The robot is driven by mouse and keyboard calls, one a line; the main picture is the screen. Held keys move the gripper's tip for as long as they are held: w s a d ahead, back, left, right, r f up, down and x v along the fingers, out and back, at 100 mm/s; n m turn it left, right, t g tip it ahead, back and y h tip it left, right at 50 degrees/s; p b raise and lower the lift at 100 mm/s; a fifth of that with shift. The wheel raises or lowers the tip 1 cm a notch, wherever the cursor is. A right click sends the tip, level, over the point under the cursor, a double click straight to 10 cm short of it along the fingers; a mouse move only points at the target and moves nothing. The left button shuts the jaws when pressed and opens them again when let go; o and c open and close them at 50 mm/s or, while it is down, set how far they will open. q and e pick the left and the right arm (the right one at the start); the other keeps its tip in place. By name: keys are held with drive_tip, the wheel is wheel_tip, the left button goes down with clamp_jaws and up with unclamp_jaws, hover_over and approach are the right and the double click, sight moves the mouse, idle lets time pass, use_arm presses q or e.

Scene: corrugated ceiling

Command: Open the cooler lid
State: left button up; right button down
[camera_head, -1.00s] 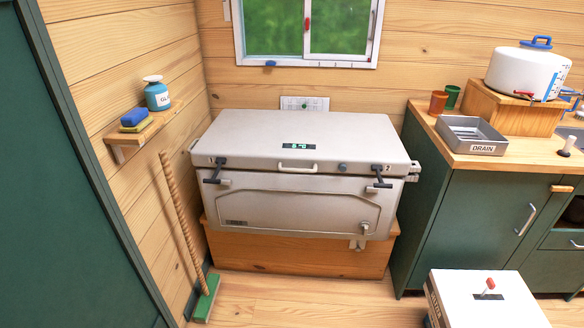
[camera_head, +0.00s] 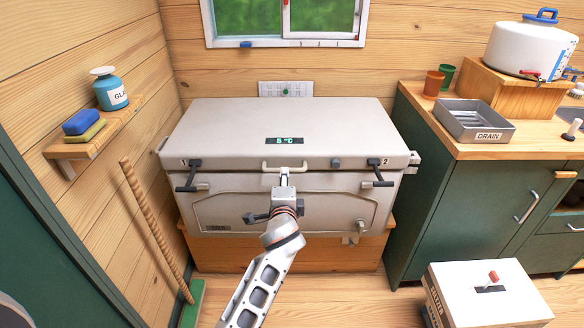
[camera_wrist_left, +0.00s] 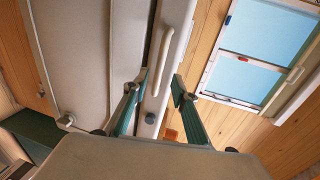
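The grey cooler (camera_head: 285,205) sits with its lid (camera_head: 250,125) down. The lid's pale front handle (camera_head: 285,165) is at its middle front edge; it also shows in the left wrist view (camera_wrist_left: 161,58). Dark latches, the left one (camera_head: 190,174) and the right one (camera_head: 376,172), stick out at the front. My left gripper (camera_head: 285,178) is in front of the handle. In the left wrist view its two green fingers (camera_wrist_left: 155,92) are spread apart, with the handle's near end between or just beyond the tips. Contact cannot be told. My right gripper is out of view.
A wooden box (camera_head: 330,252) supports the cooler. A broom (camera_head: 150,225) leans at left, below a shelf (camera_head: 95,140) with a blue bottle. A green cabinet (camera_head: 450,205) stands close on the right. A white box (camera_head: 490,295) is on the floor at front right.

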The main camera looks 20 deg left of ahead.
use_arm(q)
drive_tip(key=shift+b+x, duration=0.7)
drive_tip(key=shift+x, duration=2.9)
clamp_jaws()
